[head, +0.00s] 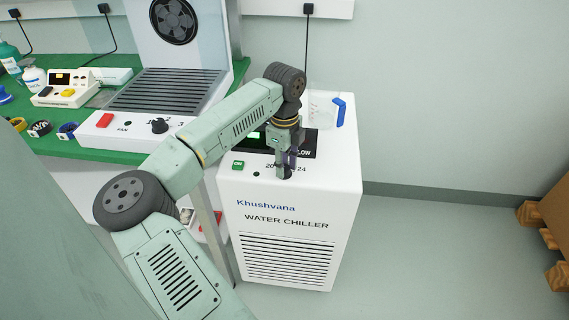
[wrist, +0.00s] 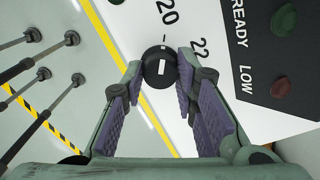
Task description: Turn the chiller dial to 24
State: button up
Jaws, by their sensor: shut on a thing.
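The water chiller (head: 345,185) is a white box with a black display panel (head: 308,150) on its sloped top. Its black dial (wrist: 160,72) carries a white pointer line, with printed 20 and 22 beyond it in the wrist view. The pointer leans toward the 20 side; its exact reading is unclear. In the head view, 20 and 24 show on either side of my gripper (head: 286,168), which comes down over the dial and mostly hides it. In the wrist view my gripper (wrist: 161,84) has its purple-padded fingers on both sides of the dial, shut on it.
A green ON button (head: 238,164) sits left of the dial. A clear jug (head: 324,108) with a blue handle stands at the chiller's back. A green bench (head: 60,140) with a fan unit (head: 150,118) is to the left. Open floor lies to the right.

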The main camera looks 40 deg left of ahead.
jog(key=shift+f+m+b, duration=0.1)
jog(key=shift+m+b, duration=0.2)
jog(key=shift+b, duration=0.1)
grip_shut()
jog(key=shift+f+m+b, duration=0.1)
jog(key=shift+m+b, duration=0.5)
jog(key=m+b, duration=0.2)
jog(key=m, duration=0.1)
jog(key=shift+b, duration=0.3)
jog(key=m+b, duration=0.2)
jog(key=m, duration=0.4)
jog(key=shift+m+b, duration=0.35)
jog(key=shift+m, duration=0.05)
jog(key=m+b, duration=0.1)
jog(key=m, duration=1.1)
jog(key=shift+m, duration=0.3)
jog(key=o, duration=1)
grip_release()
jog(key=shift+o, duration=0.2)
jog(key=shift+r, duration=0.2)
